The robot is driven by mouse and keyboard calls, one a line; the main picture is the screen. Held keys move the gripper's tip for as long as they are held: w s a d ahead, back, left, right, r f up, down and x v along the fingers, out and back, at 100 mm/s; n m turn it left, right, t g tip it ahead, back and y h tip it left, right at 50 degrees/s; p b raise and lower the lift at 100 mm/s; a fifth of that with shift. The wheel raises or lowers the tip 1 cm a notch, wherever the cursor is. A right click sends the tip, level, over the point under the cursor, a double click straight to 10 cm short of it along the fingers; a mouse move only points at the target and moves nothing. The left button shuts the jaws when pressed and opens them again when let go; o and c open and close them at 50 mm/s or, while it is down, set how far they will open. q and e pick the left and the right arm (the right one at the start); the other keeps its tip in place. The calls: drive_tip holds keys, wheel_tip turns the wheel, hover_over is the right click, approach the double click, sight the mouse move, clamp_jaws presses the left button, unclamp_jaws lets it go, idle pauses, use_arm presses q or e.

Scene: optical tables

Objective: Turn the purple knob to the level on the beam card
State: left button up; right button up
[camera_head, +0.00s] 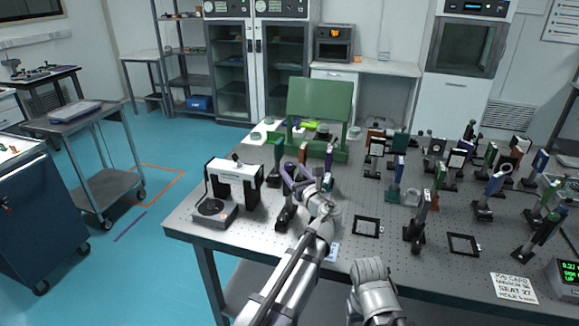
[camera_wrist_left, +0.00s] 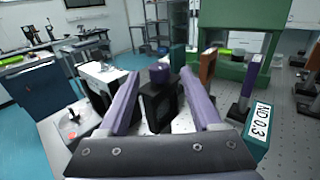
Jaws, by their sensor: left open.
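My left gripper (camera_wrist_left: 160,80) is open, with one purple finger on each side of the knob in the picture. I cannot tell whether either finger touches it. I cannot make out a beam card for certain. My right gripper is out of view.
A white arch-shaped device (camera_head: 235,172) and a grey box with a round black top (camera_head: 213,212) stand left of the mount. A green frame (camera_head: 320,105) stands behind. An ND 0.3 filter (camera_wrist_left: 258,125) is close on the right. Several optic mounts crowd the table's right side.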

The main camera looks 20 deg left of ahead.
sight(291, 168)
use_arm(q)
drive_tip(key=shift+x, duration=2.05)
clamp_jaws()
